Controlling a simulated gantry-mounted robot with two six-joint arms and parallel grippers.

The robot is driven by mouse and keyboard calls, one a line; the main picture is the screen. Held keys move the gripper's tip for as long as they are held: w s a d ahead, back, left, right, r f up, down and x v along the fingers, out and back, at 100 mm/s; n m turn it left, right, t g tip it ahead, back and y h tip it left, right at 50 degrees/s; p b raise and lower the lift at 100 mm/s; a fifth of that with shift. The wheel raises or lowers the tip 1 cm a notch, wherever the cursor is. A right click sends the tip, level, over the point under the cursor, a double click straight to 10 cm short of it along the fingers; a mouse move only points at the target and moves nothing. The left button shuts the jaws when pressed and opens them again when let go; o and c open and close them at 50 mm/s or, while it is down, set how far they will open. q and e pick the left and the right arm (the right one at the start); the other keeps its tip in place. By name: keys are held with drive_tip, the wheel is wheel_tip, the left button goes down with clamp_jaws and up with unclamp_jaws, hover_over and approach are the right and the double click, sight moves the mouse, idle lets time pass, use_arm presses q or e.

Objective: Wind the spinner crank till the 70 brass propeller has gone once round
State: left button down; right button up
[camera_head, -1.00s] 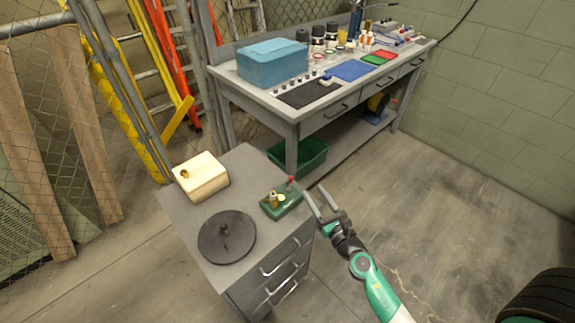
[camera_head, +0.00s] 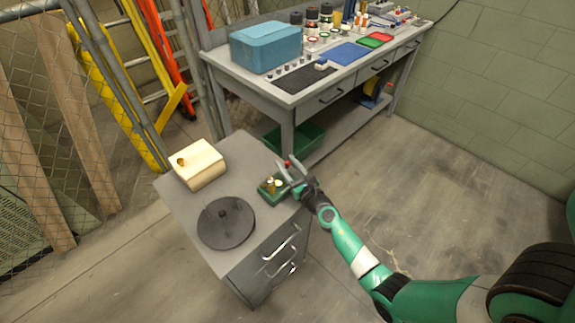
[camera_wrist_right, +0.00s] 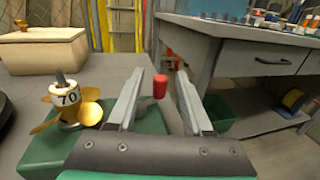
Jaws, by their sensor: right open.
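The spinner is a green block (camera_head: 270,200) on the grey cabinet top. In the right wrist view the brass propeller (camera_wrist_right: 72,105) stands on it, its white hub marked 70 facing me. The crank's red knob (camera_wrist_right: 159,85) sits between the two fingers of my right gripper (camera_wrist_right: 163,90); a gap shows on both sides of it, and the fingers are open. In the head view the right gripper (camera_head: 291,172) is at the block's right side, with the red knob (camera_head: 287,163) at its fingertips. My left gripper is not in view.
A black round turntable (camera_head: 226,223) and a cream box (camera_head: 199,164) share the cabinet top (camera_head: 247,158). A workbench (camera_head: 290,95) with a blue box (camera_head: 265,47) and several bottles stands behind. A green bin (camera_head: 303,140) sits under it. Open floor lies to the right.

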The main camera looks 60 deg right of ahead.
sight(287, 166)
clamp_jaws()
idle(0.5)
drive_tip(key=n+t+y+b, duration=0.1)
drive_tip(key=y, duration=0.1)
drive_tip(key=n+t+y+b, duration=0.1)
drive_tip(key=n+y+b, duration=0.1)
drive_tip(key=shift+w+f, duration=0.15)
drive_tip(key=shift+w, duration=0.25)
drive_tip(key=n+y+b, duration=0.2)
drive_tip(key=y, duration=0.1)
drive_tip(key=n+y+b, duration=0.2)
drive_tip(key=y+b, duration=0.1)
drive_tip(key=y, duration=0.1)
drive_tip(key=w+a+n+y+b, duration=0.1)
drive_tip(key=n+y+b, duration=0.1)
drive_tip(key=y, duration=0.1)
drive_tip(key=shift+w+f+n+b, duration=0.1)
drive_tip(key=shift+n+b, duration=0.2)
drive_tip(key=shift+w+a+n+y+b, duration=0.1)
drive_tip(key=shift+a+n+y+b, duration=0.15)
drive_tip(key=shift+n+y+b, duration=0.7)
drive_tip(key=shift+a+r+n+g+y, duration=0.15)
drive_tip(key=shift+n+g+y, duration=0.25)
drive_tip(key=shift+y, duration=0.45)
drive_tip(key=shift+a+r+n+g+y, duration=0.15)
drive_tip(key=shift+n+g+y, duration=0.25)
drive_tip(key=shift+y, duration=0.4)
